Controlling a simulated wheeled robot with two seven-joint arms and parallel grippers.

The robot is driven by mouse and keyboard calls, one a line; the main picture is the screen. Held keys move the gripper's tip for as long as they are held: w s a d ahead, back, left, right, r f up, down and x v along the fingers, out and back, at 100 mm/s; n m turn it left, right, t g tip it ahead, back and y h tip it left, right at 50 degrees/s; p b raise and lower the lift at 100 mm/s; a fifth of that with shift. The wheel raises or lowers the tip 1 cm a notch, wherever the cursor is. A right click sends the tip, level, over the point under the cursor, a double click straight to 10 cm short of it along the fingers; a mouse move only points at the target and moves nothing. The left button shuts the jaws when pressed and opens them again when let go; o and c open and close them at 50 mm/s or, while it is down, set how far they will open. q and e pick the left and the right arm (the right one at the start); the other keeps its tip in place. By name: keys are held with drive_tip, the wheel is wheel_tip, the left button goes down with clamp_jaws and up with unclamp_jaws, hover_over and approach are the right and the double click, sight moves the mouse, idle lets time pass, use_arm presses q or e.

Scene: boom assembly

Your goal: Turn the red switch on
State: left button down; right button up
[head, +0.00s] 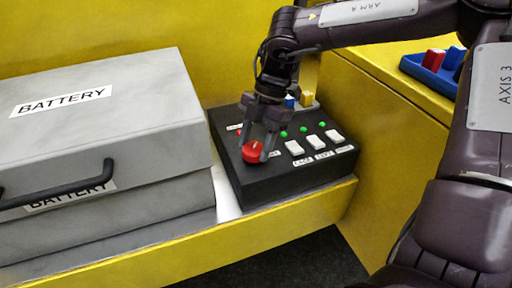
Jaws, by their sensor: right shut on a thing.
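The red switch (252,152) is a round red knob with a pale mark on top, at the front left of a black control box (300,178). My right gripper (257,146) reaches down from above with its fingers on either side of the knob and is shut on it. The fingers cover part of the knob's rim. A small red light shows beside the gripper, behind the knob. My left gripper is not in view.
White rocker switches (314,142) with green lights sit to the right on the box. A grey battery case (100,130) with a dark handle stands close on the left. A blue tray (432,72) with red and blue pieces lies on the yellow ledge (400,85) at the right.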

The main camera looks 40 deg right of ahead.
drive_tip(key=shift+n+g, duration=0.4)
drive_tip(key=shift+n, duration=0.6)
drive_tip(key=shift+w+r+n+g+h+p, duration=0.15)
drive_tip(key=shift+n+g+h+p, duration=0.25)
drive_tip(key=shift+n, duration=0.5)
drive_tip(key=n+p, duration=0.3)
drive_tip(key=p, duration=0.1)
drive_tip(key=shift+a+g+h+p, duration=0.1)
drive_tip(key=shift+g+h+p, duration=0.2)
drive_tip(key=shift+g, duration=0.1)
drive_tip(key=shift+n+p, duration=0.75)
drive_tip(key=shift+n, duration=0.05)
drive_tip(key=o, duration=1)
drive_tip(key=shift+c, duration=0.2)
